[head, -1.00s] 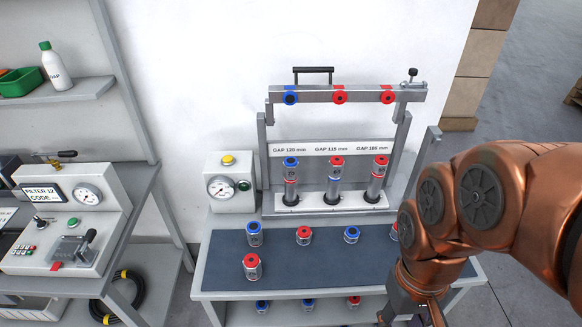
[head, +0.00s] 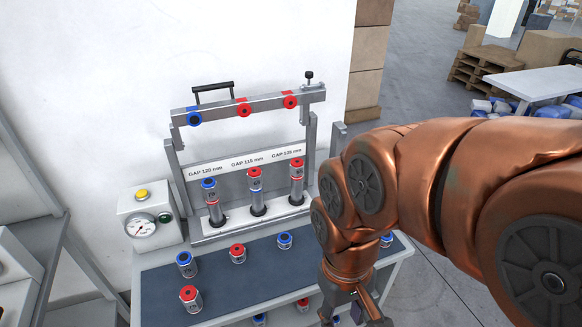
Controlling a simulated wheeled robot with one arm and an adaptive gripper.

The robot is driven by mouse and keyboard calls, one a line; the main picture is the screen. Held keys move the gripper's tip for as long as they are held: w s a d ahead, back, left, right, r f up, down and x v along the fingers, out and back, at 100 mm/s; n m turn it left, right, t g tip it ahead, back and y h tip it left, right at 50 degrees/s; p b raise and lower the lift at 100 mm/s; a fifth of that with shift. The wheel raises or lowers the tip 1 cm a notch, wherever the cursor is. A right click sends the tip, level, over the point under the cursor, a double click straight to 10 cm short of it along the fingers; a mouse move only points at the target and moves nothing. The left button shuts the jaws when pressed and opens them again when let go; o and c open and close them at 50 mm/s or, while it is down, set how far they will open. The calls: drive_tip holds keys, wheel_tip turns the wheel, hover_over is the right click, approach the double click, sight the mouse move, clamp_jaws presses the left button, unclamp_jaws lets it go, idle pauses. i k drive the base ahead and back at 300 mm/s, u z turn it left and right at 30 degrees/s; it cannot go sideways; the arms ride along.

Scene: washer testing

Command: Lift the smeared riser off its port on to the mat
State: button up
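Three risers stand upright on a white port block (head: 237,219) under the gap labels. The left riser (head: 214,208) has a blue top, the middle riser (head: 257,195) a red top, the right riser (head: 297,186) a red top. I cannot make out which is smeared. The dark blue mat (head: 240,285) covers the bench in front of them. My gripper (head: 350,314) is at the bottom edge, right of the mat's middle and apart from the standing risers. Its tips are cut off, so its opening is unclear.
Loose short pieces stand on the mat: blue-topped (head: 187,265), red-topped (head: 191,299), red-topped (head: 238,254) and blue-topped (head: 285,241). A bar (head: 250,107) with coloured fittings spans above the risers. A gauge box (head: 150,220) stands left.

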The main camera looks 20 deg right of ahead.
sight(255, 176)
drive_tip(key=z, duration=1.5)
drive_tip(key=k, duration=0.85)
drive_tip(key=u, duration=1.65)
drive_tip(key=i, duration=1)
